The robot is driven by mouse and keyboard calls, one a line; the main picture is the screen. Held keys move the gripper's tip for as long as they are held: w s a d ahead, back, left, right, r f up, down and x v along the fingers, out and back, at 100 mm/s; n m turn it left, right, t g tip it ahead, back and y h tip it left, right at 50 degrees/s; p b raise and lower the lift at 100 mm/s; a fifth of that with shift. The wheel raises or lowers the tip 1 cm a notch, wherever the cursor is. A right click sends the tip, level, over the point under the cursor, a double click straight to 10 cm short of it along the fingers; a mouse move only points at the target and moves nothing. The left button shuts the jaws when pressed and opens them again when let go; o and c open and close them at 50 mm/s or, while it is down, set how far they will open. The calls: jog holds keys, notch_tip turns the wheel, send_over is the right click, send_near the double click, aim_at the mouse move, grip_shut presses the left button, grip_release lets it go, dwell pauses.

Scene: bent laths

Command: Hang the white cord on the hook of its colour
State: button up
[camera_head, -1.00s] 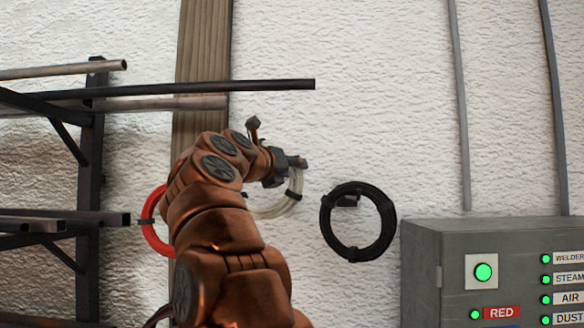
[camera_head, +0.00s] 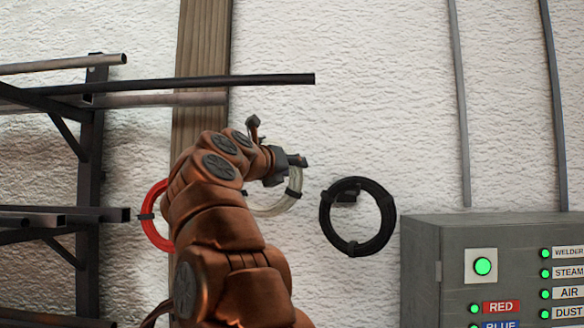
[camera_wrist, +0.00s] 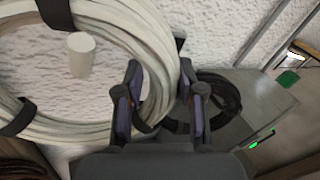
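The white cord (camera_wrist: 165,60) is a coil with black ties. In the wrist view a white peg-like hook (camera_wrist: 80,55) stands inside its ring, apart from the visible strands. My gripper (camera_wrist: 160,95) is shut on the coil's side, one finger inside the ring and one outside. In the head view my gripper (camera_head: 297,160) is at the upper right of the white cord (camera_head: 278,205), in front of the wall. My arm hides the coil's left part and the hook there.
A black coil (camera_head: 384,225) hangs on a dark hook to the right. A red coil (camera_head: 148,218) is at the left, partly behind my arm. A dark metal rack (camera_head: 90,150) with bars stands left. A grey control box (camera_head: 425,265) stands lower right.

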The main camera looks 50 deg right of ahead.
jog(key=o, duration=0.5)
jog(key=v, duration=1.2)
